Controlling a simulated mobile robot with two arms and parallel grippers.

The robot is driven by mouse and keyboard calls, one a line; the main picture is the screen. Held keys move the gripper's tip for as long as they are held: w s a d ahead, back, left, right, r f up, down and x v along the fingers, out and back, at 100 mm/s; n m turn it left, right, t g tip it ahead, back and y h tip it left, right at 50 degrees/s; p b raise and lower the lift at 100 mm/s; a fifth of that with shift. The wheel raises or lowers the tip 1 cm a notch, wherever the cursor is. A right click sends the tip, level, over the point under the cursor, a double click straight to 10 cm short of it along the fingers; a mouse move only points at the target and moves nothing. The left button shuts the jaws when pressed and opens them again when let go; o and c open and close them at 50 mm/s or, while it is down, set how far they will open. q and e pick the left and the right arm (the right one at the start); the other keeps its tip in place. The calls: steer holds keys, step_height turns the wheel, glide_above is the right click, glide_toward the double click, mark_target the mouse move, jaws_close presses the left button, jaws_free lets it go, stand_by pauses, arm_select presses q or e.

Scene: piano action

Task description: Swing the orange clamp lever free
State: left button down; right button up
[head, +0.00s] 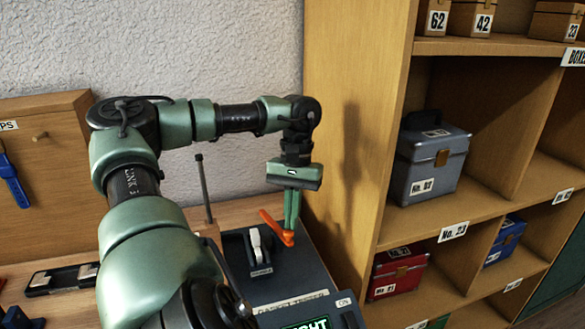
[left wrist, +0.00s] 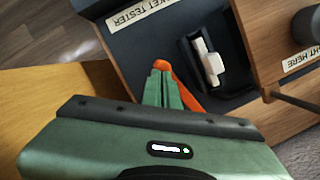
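The orange clamp lever (head: 273,226) lies slantwise over the dark tester panel. It also shows in the left wrist view (left wrist: 189,101), beside and beyond my fingertips. My left gripper (head: 290,226) points down at the lever, its two green fingers close together with only a thin line between them. In the left wrist view the fingers (left wrist: 162,92) overlap part of the lever, and I cannot tell whether they touch it. A white part (head: 256,244) stands upright on the dark panel (head: 285,275) beside the lever. My right gripper is not in view.
A wooden shelf (head: 395,120) with labelled boxes stands close to the right of my left gripper. A thin dark post (head: 203,188) rises left of the panel. A black tray (head: 62,279) lies on the bench at left. The textured wall is behind.

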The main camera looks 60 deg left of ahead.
arm_select(q)
steer(key=shift+s+d+f, duration=0.2)
steer(key=shift+f, duration=0.15)
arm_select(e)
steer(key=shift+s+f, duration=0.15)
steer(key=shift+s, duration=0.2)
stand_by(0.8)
